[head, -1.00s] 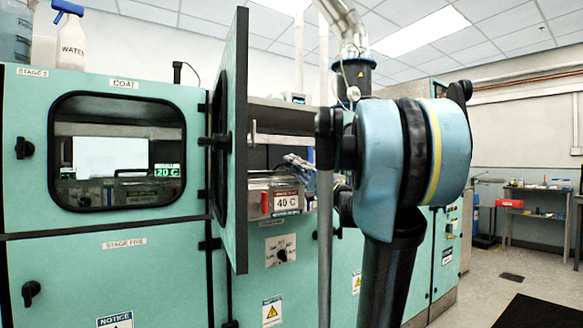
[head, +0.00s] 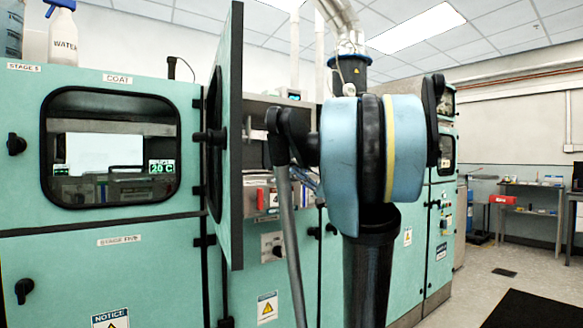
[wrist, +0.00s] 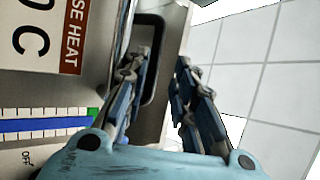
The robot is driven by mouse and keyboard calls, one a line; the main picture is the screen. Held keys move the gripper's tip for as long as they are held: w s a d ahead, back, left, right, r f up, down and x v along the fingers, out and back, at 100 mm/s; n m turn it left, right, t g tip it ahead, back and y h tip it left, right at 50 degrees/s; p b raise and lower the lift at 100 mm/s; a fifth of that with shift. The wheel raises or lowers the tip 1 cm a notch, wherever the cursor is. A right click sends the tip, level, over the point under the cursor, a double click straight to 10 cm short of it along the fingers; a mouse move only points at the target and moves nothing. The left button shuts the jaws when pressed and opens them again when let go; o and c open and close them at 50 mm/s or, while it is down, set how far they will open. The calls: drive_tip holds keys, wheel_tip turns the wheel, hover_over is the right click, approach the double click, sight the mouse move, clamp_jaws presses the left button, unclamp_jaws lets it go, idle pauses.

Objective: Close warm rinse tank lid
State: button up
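The warm rinse tank (head: 257,181) is a metal box inside the open bay, mostly covered by my arm in the head view. In the wrist view, its metal front (wrist: 50,90) fills the left side, with a red and white heat label (wrist: 72,30). A dark rounded loop or recess (wrist: 154,85) lies on the metal near my gripper (wrist: 161,62); I cannot tell if it is the lid handle. The two fingers are apart, with the dark shape behind and between them. Contact is unclear. Whether the lid is raised or down cannot be seen.
An open green cabinet door (head: 231,140) stands edge-on just left of the bay. A closed cabinet with a window (head: 112,147) is further left. A spray bottle (head: 62,38) stands on top.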

drive_tip(key=v, duration=0.6)
drive_tip(key=shift+d, duration=0.25)
drive_tip(key=shift+s+f, duration=0.1)
drive_tip(key=shift+f, duration=0.1)
drive_tip(key=s+a+f+n+g+h, duration=0.1)
drive_tip(key=s+a+f+g+h, duration=0.25)
drive_tip(key=f, duration=0.45)
drive_tip(key=s+a+f+g+h, duration=0.2)
drive_tip(key=a+f, duration=0.3)
drive_tip(key=f, duration=0.3)
drive_tip(key=s+a+f+n+g+h, duration=0.1)
drive_tip(key=s+a+f+g+h, duration=0.2)
drive_tip(key=f, duration=0.5)
drive_tip(key=s+d+f+g+h, duration=0.25)
drive_tip(key=s+f+h, duration=0.35)
drive_tip(key=f, duration=0.6)
drive_tip(key=s+d+f+n+h, duration=0.1)
drive_tip(key=s+d+f+h, duration=0.2)
drive_tip(key=d, duration=0.2)
drive_tip(key=s+d+f+n+h, duration=0.1)
drive_tip(key=s+d+f+h, duration=0.2)
drive_tip(key=d, duration=0.3)
drive_tip(key=shift+f, duration=0.8)
